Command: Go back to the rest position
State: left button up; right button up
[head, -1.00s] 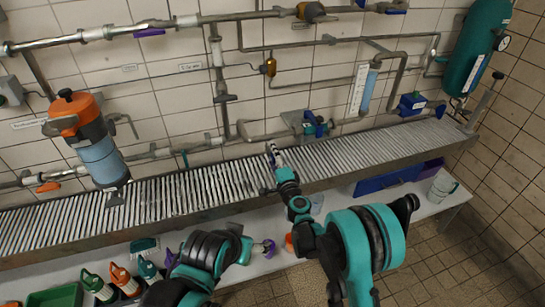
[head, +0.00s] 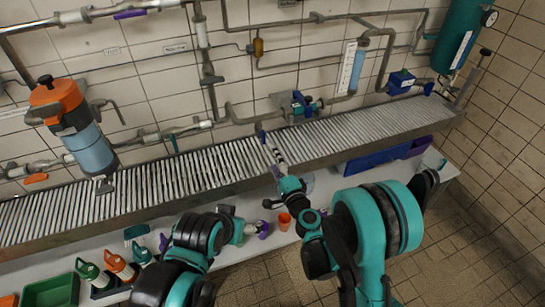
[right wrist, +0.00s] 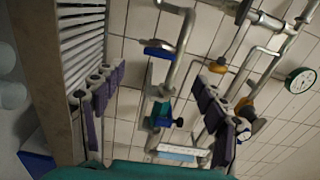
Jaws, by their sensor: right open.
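My right gripper (head: 270,148) reaches over the slatted grate in the head view, below and left of the blue-handled valve. In the right wrist view its two purple-padded fingers stand wide apart (right wrist: 155,105), with nothing held between them. My left gripper (head: 262,229) is low in the middle of the head view, over the white shelf. Its purple tip shows, but the arm hides much of it and its opening is unclear.
The slatted grate (head: 212,170) runs below the wall pipes. A blue-handled valve (head: 304,106) sits close to my right gripper. An orange cup (head: 284,221) stands by my left gripper. Bottles (head: 120,268) and a green tray (head: 52,292) are lower left. Tiled floor is free at lower right.

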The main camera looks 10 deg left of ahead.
jog(key=shift+r, duration=0.1)
dwell(0.3)
jog(key=s+d+r+n+g+h, duration=0.1)
jog(key=s+d+r+n+g, duration=0.2)
jog(key=s+d+r+n, duration=0.35)
jog(key=s+d+f+n+g+h, duration=0.1)
jog(key=s+d+h, duration=0.3)
jog(key=s+d, duration=0.5)
jog(key=s+d+f+n+g+h, duration=0.2)
jog(key=s+d, duration=0.8)
jog(key=d, duration=0.6)
jog(key=n+g+h, duration=0.1)
jog(key=g+h, duration=0.1)
jog(key=h, duration=0.1)
jog(key=shift+d+f, duration=0.15)
jog(key=shift+d, duration=0.05)
dwell(3.9)
